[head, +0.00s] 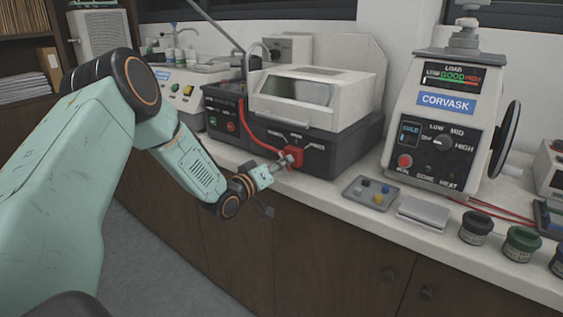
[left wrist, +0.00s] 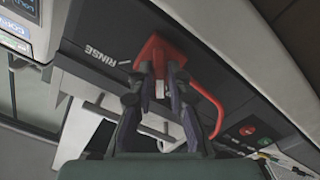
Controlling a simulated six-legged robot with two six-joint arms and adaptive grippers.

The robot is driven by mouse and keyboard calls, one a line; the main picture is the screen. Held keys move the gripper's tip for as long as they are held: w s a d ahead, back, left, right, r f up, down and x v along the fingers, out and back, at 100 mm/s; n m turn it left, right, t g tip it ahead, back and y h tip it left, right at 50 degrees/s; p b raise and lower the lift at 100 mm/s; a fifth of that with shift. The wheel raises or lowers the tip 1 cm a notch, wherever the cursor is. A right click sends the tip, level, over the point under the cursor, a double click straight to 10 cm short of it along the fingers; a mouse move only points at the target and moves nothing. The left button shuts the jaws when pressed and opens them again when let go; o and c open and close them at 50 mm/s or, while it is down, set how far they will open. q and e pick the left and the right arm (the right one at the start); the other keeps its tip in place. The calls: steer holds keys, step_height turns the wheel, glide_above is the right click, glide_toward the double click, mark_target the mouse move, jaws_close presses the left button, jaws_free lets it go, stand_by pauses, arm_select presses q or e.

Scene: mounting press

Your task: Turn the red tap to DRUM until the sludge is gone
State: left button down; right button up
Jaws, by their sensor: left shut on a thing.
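The red tap (head: 293,156) sits low on the front of a dark machine (head: 340,155) with a white lidded top. A red hose runs from the tap up the machine's left side. My left gripper (head: 284,161) is at the tap, its fingers shut on it. In the left wrist view the gripper (left wrist: 162,82) closes around the lower part of the red tap (left wrist: 153,50). The word RINSE shows beside the tap there. The DRUM label and any sludge cannot be made out. My right gripper is not in view.
The CORVASK press (head: 445,125) with a black handwheel stands to the right. A grey tray (head: 370,193) with small coloured pieces and a pale flat block (head: 423,213) lie before it. Several dark jars (head: 476,228) stand at the right edge. Wooden cupboards front the white counter.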

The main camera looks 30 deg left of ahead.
arm_select(q)
steer(key=m+p, duration=0.1)
steer(key=m, duration=0.2)
steer(key=shift+r+p, duration=0.1)
steer(key=shift+p, duration=0.2)
steer(key=shift+m+p, duration=0.8)
steer(key=shift+m, duration=1.2)
steer(key=c, duration=1.3)
jaws_free()
steer(key=shift+s, duration=0.15)
steer(key=s, duration=0.7)
steer(key=s+a, duration=0.1)
steer(key=s, duration=0.3)
steer(key=shift+s, duration=0.3)
